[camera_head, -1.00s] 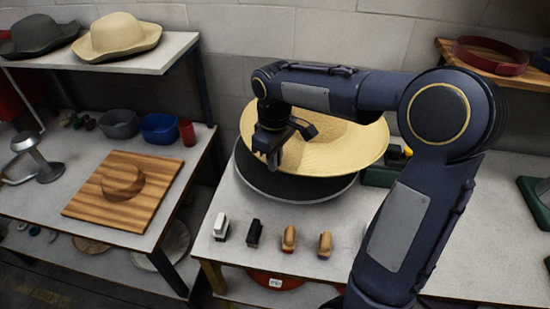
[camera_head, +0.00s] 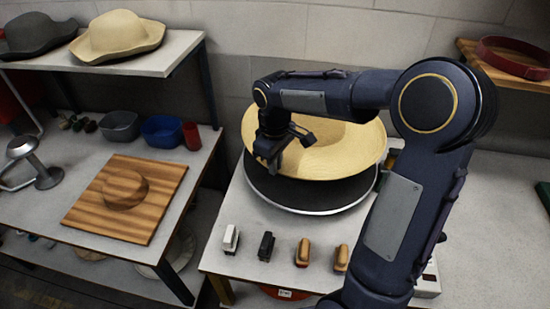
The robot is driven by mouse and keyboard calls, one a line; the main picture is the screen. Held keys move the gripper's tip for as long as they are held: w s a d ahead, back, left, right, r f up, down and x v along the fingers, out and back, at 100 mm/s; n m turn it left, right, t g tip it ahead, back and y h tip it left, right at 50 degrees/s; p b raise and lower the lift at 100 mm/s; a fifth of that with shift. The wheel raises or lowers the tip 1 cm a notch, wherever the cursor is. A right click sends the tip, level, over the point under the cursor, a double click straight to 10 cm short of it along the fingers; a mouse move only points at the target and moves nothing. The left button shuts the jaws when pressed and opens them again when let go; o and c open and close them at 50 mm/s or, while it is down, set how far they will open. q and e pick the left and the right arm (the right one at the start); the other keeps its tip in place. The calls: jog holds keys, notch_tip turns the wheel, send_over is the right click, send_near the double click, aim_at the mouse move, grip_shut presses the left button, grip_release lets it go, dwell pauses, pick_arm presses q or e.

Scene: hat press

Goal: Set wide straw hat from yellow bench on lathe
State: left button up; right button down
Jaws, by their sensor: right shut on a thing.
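The wide straw hat (camera_head: 335,155) is tilted above a round dark disc with a pale rim (camera_head: 310,199) on the bench at the centre. I take this disc to be the lathe. My right gripper (camera_head: 275,168) is shut on the left part of the hat's brim. Part of the hat's crown is hidden behind my right arm. The hat's lower edge is close to the disc, and I cannot tell whether they touch. My left gripper is not in view.
Several small brushes (camera_head: 303,252) stand along the bench's front edge. On the left table are a wooden board with a round block (camera_head: 125,188), bowls (camera_head: 161,132) and a red cup (camera_head: 191,136). Two hats (camera_head: 118,36) lie on the shelf above. A red band (camera_head: 512,57) lies at upper right.

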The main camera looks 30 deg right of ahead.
jog(key=shift+f+b, duration=3.2)
jog(key=shift+f, duration=1.3)
jog(key=shift+f+b, duration=0.55)
jog(key=shift+f, duration=0.25)
jog(key=c, duration=1.4)
grip_release()
jog(key=shift+c, duration=0.2)
